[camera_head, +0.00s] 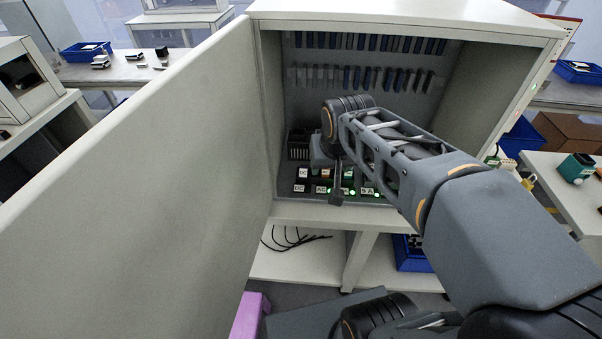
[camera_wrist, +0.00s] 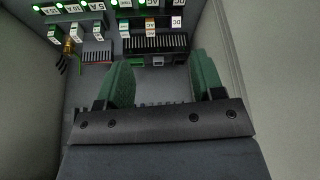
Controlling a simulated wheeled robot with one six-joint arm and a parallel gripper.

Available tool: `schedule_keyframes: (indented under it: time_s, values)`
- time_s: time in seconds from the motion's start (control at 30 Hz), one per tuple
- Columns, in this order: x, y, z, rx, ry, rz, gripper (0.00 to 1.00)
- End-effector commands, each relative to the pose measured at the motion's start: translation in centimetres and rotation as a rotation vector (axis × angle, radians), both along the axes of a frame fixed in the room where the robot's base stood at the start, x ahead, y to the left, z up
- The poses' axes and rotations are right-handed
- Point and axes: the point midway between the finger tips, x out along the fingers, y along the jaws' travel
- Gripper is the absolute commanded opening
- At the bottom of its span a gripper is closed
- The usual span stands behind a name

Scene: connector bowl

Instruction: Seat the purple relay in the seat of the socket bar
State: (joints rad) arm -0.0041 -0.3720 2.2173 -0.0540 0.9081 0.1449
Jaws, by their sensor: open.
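My gripper (camera_wrist: 163,88) is in the wrist view with its two green fingers apart and nothing between them. It is inside the open cabinet, above the panel floor. In the head view my arm hides most of it. A row of labelled modules with green lights shows at the top of the wrist view (camera_wrist: 95,8) and low in the cabinet in the head view (camera_head: 322,189). I cannot tell which part is the socket bar or its seat. I can make out no purple relay in either view.
A black finned block (camera_wrist: 156,45) lies just beyond the fingers. The cabinet door (camera_head: 150,170) stands open at left. Rows of blue and grey parts (camera_head: 365,78) line the cabinet's back wall. A purple object (camera_head: 248,317), unclear what, is below. A blue bin (camera_head: 412,256) sits under the cabinet.

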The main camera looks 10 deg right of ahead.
Motion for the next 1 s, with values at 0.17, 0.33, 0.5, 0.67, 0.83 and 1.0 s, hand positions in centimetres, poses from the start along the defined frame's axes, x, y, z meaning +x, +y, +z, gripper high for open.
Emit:
schedule_keyframes:
  time_s: [0.17, 0.33, 0.5, 0.67, 0.83, 1.0]
  values:
    - [8.1, 0.8, -4.7, -0.001, 0.008, -0.073, 0.62]
    - [13.9, 1.6, -8.0, -0.001, 0.006, -0.136, 0.62]
    - [17.3, 1.9, -10.3, -0.002, 0.002, -0.178, 0.62]
    - [18.9, 1.7, -12.4, -0.003, 0.003, -0.194, 0.62]
    - [20.1, 1.3, -15.3, -0.003, 0.002, -0.197, 0.62]
    - [21.0, 1.0, -17.5, -0.002, 0.001, -0.196, 0.62]
